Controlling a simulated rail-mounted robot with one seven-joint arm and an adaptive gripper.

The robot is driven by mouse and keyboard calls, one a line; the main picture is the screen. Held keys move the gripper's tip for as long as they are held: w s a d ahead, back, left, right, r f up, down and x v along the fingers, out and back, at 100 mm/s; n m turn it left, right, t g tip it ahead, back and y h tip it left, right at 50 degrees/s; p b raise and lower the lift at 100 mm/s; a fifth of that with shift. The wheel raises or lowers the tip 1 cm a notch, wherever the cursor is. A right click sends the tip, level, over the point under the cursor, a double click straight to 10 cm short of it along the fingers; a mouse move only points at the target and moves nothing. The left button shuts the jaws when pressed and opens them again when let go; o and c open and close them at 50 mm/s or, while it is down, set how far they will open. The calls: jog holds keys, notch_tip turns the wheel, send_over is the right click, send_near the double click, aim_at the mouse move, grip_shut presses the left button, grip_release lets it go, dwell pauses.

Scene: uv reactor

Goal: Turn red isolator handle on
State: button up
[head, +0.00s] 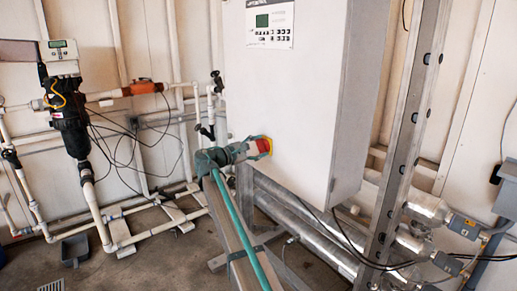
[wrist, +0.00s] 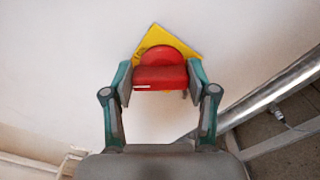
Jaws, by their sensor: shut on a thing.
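The red isolator handle (wrist: 160,77) sits on a yellow plate (wrist: 146,42) on the white cabinet face. In the wrist view the plate looks turned like a diamond, and the handle's grip bar lies roughly level across the picture. My gripper (wrist: 160,86) has one pad at each end of the bar and is shut on it. In the head view my gripper (head: 256,149) reaches the cabinet's lower left front, where the red handle (head: 264,146) and a bit of yellow show. The gripper partly hides the handle there.
The white cabinet (head: 295,95) carries a control panel (head: 270,24) above the handle. Metal pipes (head: 310,240) run below it, and a metal upright (head: 405,130) stands to the right. White pipes and a black valve unit (head: 70,125) are at the left.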

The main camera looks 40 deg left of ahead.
dwell(0.3)
jog(key=o, duration=1.2)
jog(key=shift+c, duration=0.2)
jog(key=v, duration=1.2)
